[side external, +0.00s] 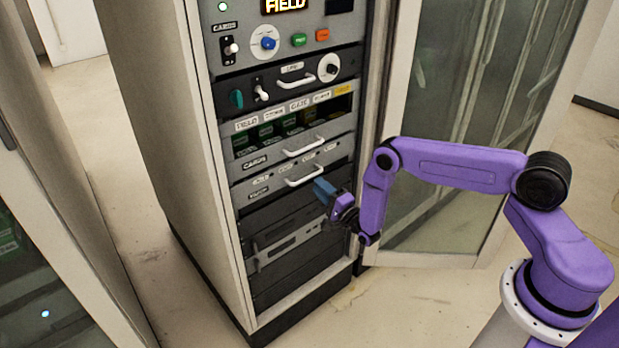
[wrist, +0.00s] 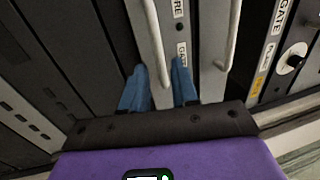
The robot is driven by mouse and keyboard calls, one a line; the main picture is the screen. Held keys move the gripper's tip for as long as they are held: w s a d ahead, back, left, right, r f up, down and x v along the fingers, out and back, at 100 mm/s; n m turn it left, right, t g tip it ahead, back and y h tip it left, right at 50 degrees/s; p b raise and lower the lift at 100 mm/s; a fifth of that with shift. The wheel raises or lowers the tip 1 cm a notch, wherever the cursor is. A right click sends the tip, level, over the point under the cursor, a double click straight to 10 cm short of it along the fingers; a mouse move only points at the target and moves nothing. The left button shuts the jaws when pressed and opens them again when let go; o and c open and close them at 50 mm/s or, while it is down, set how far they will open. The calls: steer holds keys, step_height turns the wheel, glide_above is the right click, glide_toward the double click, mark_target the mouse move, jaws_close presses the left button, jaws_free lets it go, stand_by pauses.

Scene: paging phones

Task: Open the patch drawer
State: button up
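The patch drawer (side external: 262,187) is a grey, shut front low in the rack, with small labels and a pale bar handle (side external: 304,177). My gripper (side external: 324,190) has blue fingers and sits just below and right of that handle's right end. In the wrist view, my gripper (wrist: 159,84) is open, with the handle (wrist: 156,45) running down between the fingertips. The fingers do not appear closed on it; I cannot tell how deep they reach around it. The drawer's label strip (wrist: 181,50) shows beside the handle.
The cards drawer (side external: 262,160) with a similar handle (side external: 303,148) is directly above; that handle is right of my fingers in the wrist view (wrist: 231,40). Dark panels (side external: 290,235) lie below. An open glass cabinet door (side external: 455,90) stands right of the rack, behind my arm.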

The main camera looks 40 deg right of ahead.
mark_target(310, 176)
steer(key=shift+w+r, duration=0.2)
steer(key=shift+w, duration=0.75)
steer(key=shift+w+r, duration=0.15)
steer(key=shift+w, duration=0.85)
steer(key=shift+w+r, duration=0.2)
steer(key=shift+w, duration=0.75)
jaws_close()
